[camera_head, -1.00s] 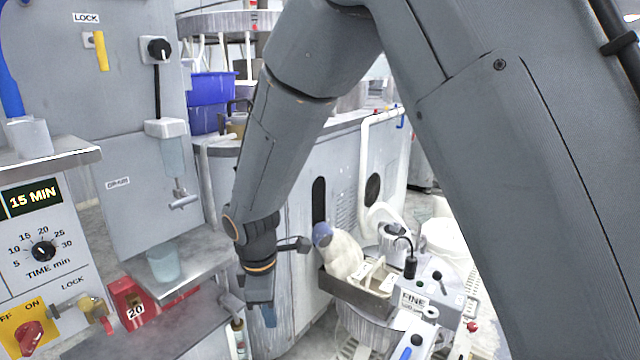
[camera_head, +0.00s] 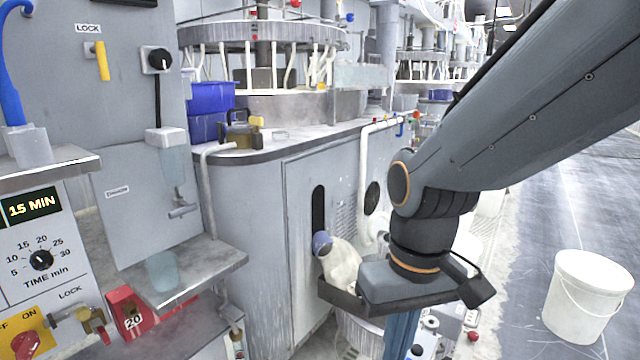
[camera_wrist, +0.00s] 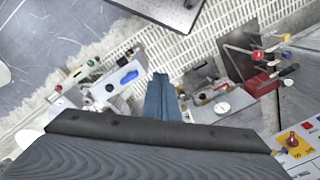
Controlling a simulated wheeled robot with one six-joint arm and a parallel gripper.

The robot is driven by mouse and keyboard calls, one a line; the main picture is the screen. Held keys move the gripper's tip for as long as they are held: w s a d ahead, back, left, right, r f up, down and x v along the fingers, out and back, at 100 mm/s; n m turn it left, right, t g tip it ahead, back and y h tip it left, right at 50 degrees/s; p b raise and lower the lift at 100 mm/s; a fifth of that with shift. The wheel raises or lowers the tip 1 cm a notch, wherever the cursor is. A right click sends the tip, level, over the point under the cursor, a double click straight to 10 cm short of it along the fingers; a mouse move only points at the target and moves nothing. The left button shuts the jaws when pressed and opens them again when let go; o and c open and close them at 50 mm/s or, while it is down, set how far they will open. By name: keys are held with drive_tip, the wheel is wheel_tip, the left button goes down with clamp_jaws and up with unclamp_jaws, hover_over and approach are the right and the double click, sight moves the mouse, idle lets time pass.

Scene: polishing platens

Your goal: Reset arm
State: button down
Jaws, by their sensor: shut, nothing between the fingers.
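My gripper (camera_head: 401,335) hangs below my wrist at the lower middle of the head view, its blue fingers pointing down. In the wrist view the blue fingers (camera_wrist: 162,98) lie together, with nothing between them. The grey arm comes in from the upper right of the head view and bends down at the wrist.
A control panel with a timer dial (camera_head: 41,260) and a red box marked 20 (camera_head: 130,312) stand at left. A grey machine cabinet (camera_head: 250,215) fills the middle. A white bucket (camera_head: 588,297) stands on open floor at right. The wrist view shows a slatted floor (camera_wrist: 205,50).

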drive_tip(key=d+r+m+p, duration=0.2)
drive_tip(key=d+r+p, duration=0.6)
drive_tip(key=p, duration=0.7)
drive_tip(key=shift+s+d+m+h, duration=0.3)
drive_tip(key=shift+s+d+m, duration=0.05)
drive_tip(key=shift+m, duration=0.05)
